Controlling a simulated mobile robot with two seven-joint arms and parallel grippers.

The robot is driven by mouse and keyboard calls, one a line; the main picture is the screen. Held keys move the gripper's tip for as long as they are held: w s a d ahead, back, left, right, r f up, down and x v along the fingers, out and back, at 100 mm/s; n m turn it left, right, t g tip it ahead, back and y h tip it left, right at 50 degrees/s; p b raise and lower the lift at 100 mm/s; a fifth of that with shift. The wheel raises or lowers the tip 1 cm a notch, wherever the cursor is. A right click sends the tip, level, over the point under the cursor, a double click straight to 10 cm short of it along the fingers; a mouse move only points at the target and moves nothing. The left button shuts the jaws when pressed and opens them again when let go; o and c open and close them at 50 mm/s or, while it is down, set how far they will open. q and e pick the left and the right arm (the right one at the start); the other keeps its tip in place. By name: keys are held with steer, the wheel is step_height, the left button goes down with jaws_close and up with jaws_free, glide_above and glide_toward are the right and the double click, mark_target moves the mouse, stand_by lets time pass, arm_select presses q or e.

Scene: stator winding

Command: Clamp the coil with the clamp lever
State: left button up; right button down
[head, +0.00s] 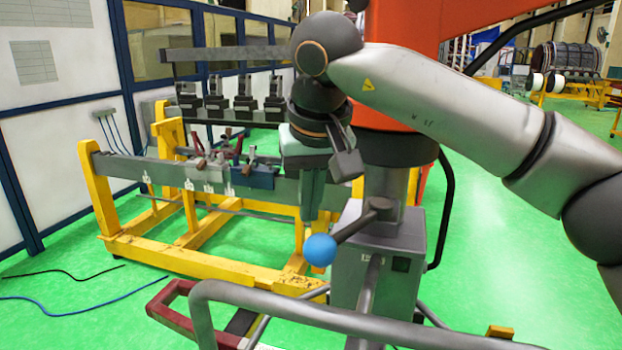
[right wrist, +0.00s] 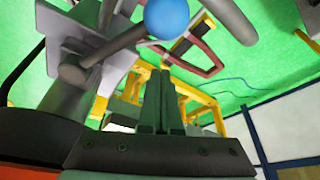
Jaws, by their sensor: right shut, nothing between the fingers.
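A lever (head: 352,228) with a blue ball (head: 319,250) at its end sticks out from a grey post on a grey box. The ball also shows at the top of the right wrist view (right wrist: 167,17). My right gripper (head: 309,217) points down with its fingers together and empty. In the head view its tips are just above the blue ball; in the right wrist view the fingertips (right wrist: 166,75) point toward it, apart from it. Small clamps with red handles (head: 197,163) stand on the grey beam. I cannot make out the coil. My left gripper is not in view.
A yellow frame (head: 190,258) carries the long grey beam (head: 125,168). Black blocks (head: 245,100) stand in a row behind it. A bent grey tube (head: 270,298) and a red handle frame (head: 172,300) are in front. Green floor (head: 60,320) is open at left, with cables.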

steer(key=shift+s+d+f, duration=0.1)
steer(key=shift+s+d, duration=0.1)
steer(key=shift+s, duration=0.6)
steer(key=shift+s+d+f, duration=0.1)
steer(key=shift+s+d, duration=0.05)
steer(key=shift+s, duration=0.65)
steer(key=shift+s+d+n, duration=0.2)
steer(key=shift+s+n, duration=0.05)
steer(key=shift+n, duration=0.05)
